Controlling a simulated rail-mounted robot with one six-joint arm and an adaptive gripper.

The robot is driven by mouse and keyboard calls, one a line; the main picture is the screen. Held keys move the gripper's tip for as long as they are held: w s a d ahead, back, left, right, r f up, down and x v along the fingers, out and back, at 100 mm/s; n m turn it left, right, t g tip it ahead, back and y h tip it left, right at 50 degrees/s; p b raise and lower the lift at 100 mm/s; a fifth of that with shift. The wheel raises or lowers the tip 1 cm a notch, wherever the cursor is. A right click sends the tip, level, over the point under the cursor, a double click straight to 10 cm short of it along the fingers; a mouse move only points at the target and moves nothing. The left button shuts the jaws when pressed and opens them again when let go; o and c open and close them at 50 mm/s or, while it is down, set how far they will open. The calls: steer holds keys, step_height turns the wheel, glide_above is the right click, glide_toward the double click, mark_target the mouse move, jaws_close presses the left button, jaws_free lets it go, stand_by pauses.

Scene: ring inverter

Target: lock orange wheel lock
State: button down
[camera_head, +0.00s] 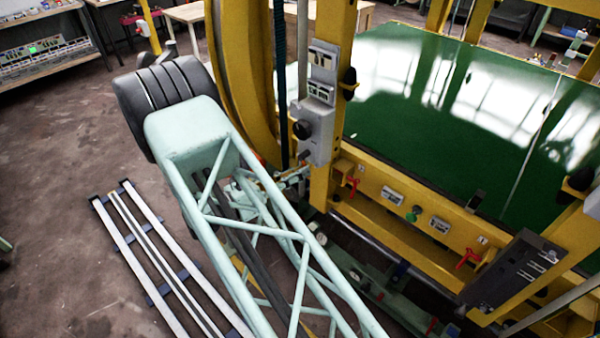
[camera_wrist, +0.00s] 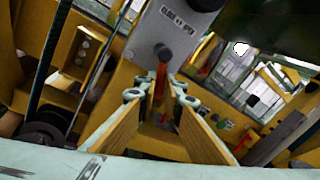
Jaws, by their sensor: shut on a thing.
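The orange wheel lock (camera_wrist: 160,80) shows in the wrist view as a narrow orange-red bar below the round end of a grey control box. My gripper (camera_wrist: 158,95) has its two fingers on either side of it and is shut on it. The lower part of the lock is hard to make out between the fingers. In the head view my gripper (camera_head: 290,178) is at the yellow frame's post, just below the grey control box (camera_head: 318,110). My arm hides most of the contact there, and the lock cannot be made out.
The yellow frame (camera_head: 390,215) carries other red handles, one on the left (camera_head: 352,186) and one on the right (camera_head: 467,258). A large green panel (camera_head: 430,110) lies behind it. Pale rails (camera_head: 150,250) lie on the floor at left.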

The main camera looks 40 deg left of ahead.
steer(key=shift+w+a+f+m+g+y+b, duration=0.2)
steer(key=shift+a+m, duration=0.3)
steer(key=shift+m, duration=0.75)
steer(key=shift+s+a+r+m+g+y+b, duration=0.1)
steer(key=shift+a+m+g+b, duration=0.3)
steer(key=shift+m, duration=0.85)
steer(key=shift+a, duration=0.1)
steer(key=c, duration=2.7)
jaws_free()
steer(key=shift+c, duration=0.2)
steer(key=v, duration=1.2)
steer(key=shift+f, duration=0.15)
